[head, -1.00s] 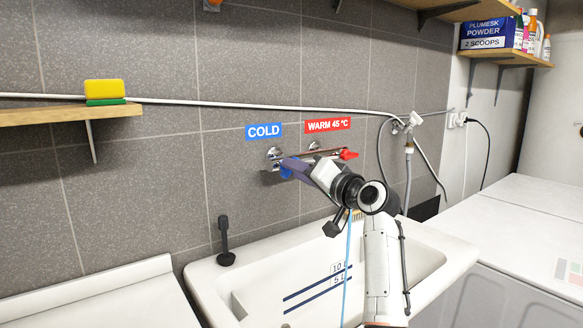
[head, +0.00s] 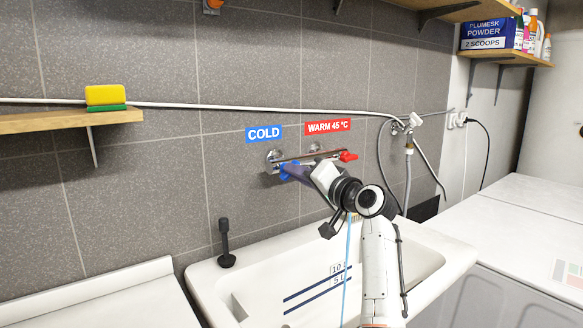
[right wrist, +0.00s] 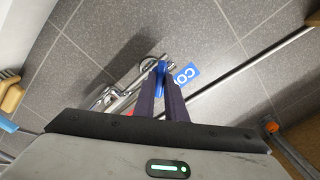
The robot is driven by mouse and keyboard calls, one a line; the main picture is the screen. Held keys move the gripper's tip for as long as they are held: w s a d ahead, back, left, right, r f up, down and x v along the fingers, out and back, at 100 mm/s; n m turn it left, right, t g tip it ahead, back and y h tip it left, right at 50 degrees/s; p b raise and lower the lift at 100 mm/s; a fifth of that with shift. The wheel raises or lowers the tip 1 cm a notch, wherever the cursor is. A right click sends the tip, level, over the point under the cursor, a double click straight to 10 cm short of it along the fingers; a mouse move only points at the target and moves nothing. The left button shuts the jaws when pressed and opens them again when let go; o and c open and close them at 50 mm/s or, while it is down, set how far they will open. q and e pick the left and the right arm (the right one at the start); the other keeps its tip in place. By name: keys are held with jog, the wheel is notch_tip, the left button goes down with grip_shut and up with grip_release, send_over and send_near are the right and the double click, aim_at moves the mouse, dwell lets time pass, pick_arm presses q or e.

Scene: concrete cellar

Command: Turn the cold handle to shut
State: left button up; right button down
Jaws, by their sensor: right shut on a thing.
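The blue cold handle (head: 289,171) sits on the wall tap under the blue COLD label (head: 264,134). My right gripper (head: 287,174) is shut on this handle. In the right wrist view the blue handle (right wrist: 161,78) lies between the two dark fingers of my right gripper (right wrist: 163,88). My gripper and arm hide part of the tap in the head view. The red warm handle (head: 348,156) is to the right, under the red WARM label (head: 328,125), and my gripper is apart from it. My left gripper is not in view.
Below the tap is a white sink (head: 255,283) with a blue stream falling into it. A wooden shelf (head: 60,121) with a yellow and green sponge (head: 105,96) is at the left. A grey hose (head: 408,170) hangs on the right.

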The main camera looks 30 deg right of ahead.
jog(key=m+p, duration=0.3)
jog(key=shift+p, duration=0.35)
dwell(0.4)
jog(key=m+p, duration=0.1)
jog(key=m, duration=0.3)
jog(key=shift+m, duration=0.4)
jog(key=c, duration=1.7)
grip_release()
